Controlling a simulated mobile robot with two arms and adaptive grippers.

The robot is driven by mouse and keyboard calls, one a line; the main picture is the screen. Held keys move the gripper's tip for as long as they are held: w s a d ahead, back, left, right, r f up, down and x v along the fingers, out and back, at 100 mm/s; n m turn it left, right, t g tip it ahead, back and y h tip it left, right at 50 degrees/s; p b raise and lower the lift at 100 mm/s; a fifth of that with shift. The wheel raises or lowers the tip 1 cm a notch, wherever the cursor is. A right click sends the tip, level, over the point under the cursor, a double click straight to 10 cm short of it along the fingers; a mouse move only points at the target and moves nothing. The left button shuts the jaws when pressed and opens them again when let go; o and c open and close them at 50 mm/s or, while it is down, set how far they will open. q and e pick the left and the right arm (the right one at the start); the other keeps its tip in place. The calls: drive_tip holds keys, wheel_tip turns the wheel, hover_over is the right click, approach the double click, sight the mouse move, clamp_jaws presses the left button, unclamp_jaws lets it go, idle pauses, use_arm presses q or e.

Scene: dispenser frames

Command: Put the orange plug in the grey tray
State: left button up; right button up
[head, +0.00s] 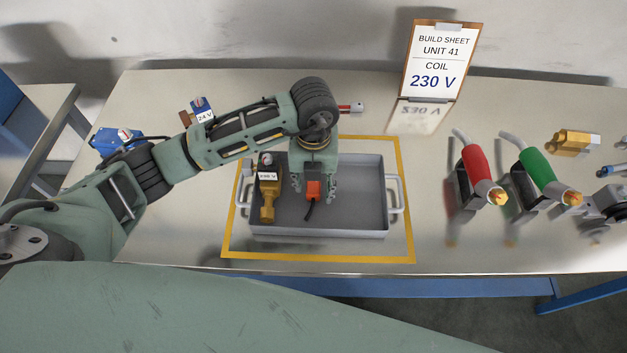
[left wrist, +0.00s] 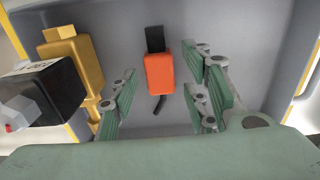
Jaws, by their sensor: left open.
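The orange plug (head: 313,190) lies in the grey tray (head: 350,222), near its middle, with a short black cord end. It also shows in the left wrist view (left wrist: 158,75), ahead of and between my open fingers. My left gripper (head: 313,192) points down into the tray over the plug; in the left wrist view its fingers (left wrist: 160,105) stand apart with a gap on each side of the plug. A brass valve with a black coil labelled 230 V (head: 267,207) lies in the tray's left part. My right gripper is not in view.
The tray stands inside a yellow outline (head: 412,225) on the table. A 24 V coil part (head: 203,112) and a blue item (head: 112,140) sit behind my left arm. Red (head: 477,172) and green (head: 538,168) handled tools stand at right. A build sheet (head: 440,62) reads 230 V.

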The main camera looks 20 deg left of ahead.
sight(314, 185)
use_arm(q)
drive_tip(key=shift+r, duration=0.15)
wheel_tip(314, 185, up, 12)
drive_tip(key=b, duration=0.2)
idle(0.6)
